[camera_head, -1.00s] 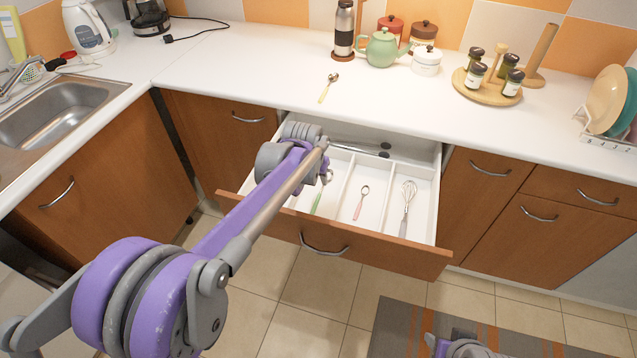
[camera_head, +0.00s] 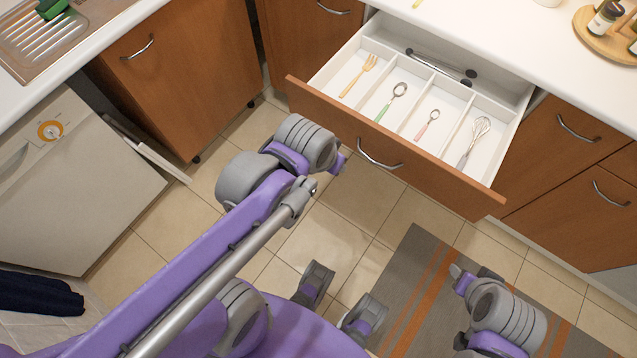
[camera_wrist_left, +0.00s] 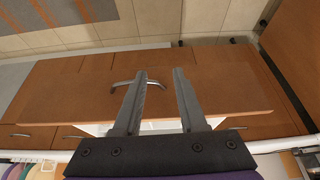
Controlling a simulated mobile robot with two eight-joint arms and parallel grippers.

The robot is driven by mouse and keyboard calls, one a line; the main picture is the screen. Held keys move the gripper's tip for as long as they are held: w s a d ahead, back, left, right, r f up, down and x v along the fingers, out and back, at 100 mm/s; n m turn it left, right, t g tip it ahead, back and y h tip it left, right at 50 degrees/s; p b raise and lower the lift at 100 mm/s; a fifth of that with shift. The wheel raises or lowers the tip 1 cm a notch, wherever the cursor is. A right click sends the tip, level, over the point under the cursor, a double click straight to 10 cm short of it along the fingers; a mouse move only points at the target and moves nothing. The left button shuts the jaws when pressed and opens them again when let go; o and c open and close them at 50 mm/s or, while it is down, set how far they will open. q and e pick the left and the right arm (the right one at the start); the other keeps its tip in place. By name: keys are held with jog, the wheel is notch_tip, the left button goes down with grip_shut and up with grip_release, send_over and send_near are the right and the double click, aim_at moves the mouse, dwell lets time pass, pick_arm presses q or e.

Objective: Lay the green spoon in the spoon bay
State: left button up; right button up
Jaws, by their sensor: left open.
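The green spoon (camera_head: 391,102) lies in the second bay from the left of the open drawer. Its green handle points to the drawer front and its metal bowl to the back. The white cutlery drawer (camera_head: 447,75) also holds a yellow fork (camera_head: 359,75) in the left bay, a pink spoon (camera_head: 427,124) in the third and a whisk (camera_head: 474,142) in the right bay. In the left wrist view my left gripper (camera_wrist_left: 159,75) is open and empty, facing the drawer front (camera_wrist_left: 215,98).
Dark-tipped tongs (camera_head: 443,66) lie in the back compartment. The white worktop (camera_head: 497,28) runs behind, with a jar tray (camera_head: 596,34) at top right. The dishwasher (camera_head: 72,180) stands at left. A striped rug (camera_head: 420,285) covers floor below; the tiles before the drawer are clear.

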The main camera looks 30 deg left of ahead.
pick_arm(q)
jog(key=s+f, duration=0.3)
jog(key=s, duration=0.2)
jog(key=shift+s, duration=0.25)
dwell(0.8)
